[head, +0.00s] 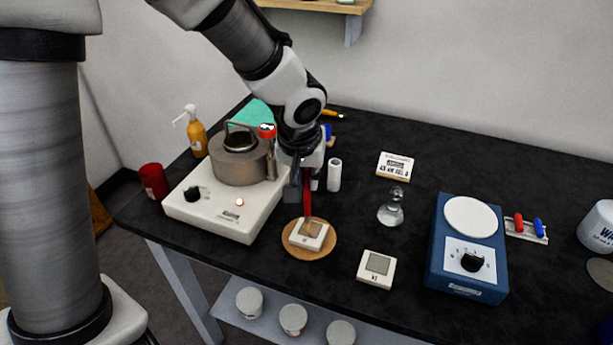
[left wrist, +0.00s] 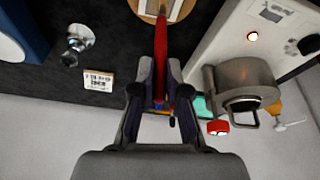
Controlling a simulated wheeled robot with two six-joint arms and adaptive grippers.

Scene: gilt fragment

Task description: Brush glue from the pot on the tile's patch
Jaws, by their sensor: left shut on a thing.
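My left gripper (head: 306,187) is shut on a red-handled brush (head: 308,205), which points down. The brush also shows between the fingers in the left wrist view (left wrist: 160,50). Its lower end is over the patch of a white tile (head: 297,240) on a round cork mat (head: 312,255); I cannot tell whether it touches. The tile's patch is partly hidden by the brush. My right gripper is not in view.
A second tile (head: 376,268) lies right of the mat. A white cylinder (head: 334,174) stands close beside the gripper.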

